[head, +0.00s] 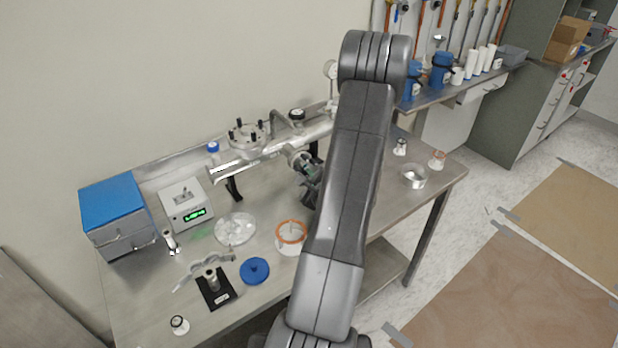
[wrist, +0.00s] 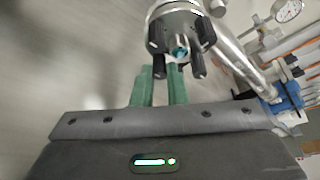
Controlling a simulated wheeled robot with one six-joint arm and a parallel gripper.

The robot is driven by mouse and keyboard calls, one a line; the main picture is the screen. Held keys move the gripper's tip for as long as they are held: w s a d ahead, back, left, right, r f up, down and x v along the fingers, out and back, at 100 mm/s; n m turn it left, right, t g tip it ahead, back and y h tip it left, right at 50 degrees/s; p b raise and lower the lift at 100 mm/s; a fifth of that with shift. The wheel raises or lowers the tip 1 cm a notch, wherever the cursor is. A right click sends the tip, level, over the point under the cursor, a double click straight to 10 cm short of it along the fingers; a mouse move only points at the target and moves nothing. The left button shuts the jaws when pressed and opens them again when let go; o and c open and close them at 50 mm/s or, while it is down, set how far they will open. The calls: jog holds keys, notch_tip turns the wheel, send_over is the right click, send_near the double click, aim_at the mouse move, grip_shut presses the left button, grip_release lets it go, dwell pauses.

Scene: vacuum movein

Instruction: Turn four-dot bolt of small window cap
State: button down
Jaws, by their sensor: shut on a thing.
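The small window cap (wrist: 181,45) is a round metal flange with a glassy centre and several black bolts around its rim, at the top of the wrist view. My gripper (wrist: 160,72) has green fingers that reach up to the cap's lower edge, with a black bolt (wrist: 159,71) between their tips. The fingers are shut on this bolt. Its dot marks cannot be made out. In the head view the cap (head: 297,157) shows on the side of the metal tube, and my gripper (head: 309,185) is just below it, partly hidden by my arm.
The metal tube (head: 270,150) runs along the back of the steel table, with a larger bolted flange (head: 247,139) on top. A display box (head: 186,208), a blue disc (head: 254,271), an orange ring (head: 291,232) and a clear dish (head: 235,229) lie at the left and front.

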jog(key=m+g+y, duration=0.1)
jog(key=m, duration=0.1)
jog(key=shift+d+r+m+g+p, duration=0.1)
jog(key=shift+m+g+p, duration=0.2)
jog(key=shift+m, duration=0.1)
jog(key=m+y+p, duration=0.1)
jog(key=m+g, duration=0.1)
jog(key=m, duration=0.1)
jog(key=shift+w+d+g+y+p, duration=0.1)
jog(key=shift+w+g+y+p, duration=0.05)
jog(key=shift+g+y+p, duration=0.2)
jog(key=m+g+y+p, duration=0.1)
jog(key=m+y, duration=0.1)
jog(key=m, duration=0.1)
jog(key=shift+d+p, duration=0.1)
jog(key=shift+p, duration=0.3)
jog(key=shift+w+m+g+y+p, duration=0.1)
jog(key=shift+m+g+y+p, duration=0.25)
jog(key=shift+m+y, duration=0.85)
jog(key=shift+m+h, duration=0.25)
jog(key=shift+m, duration=0.05)
jog(key=c, duration=1.4)
grip_release()
jog(key=shift+c, duration=0.2)
jog(key=shift+d, duration=0.1)
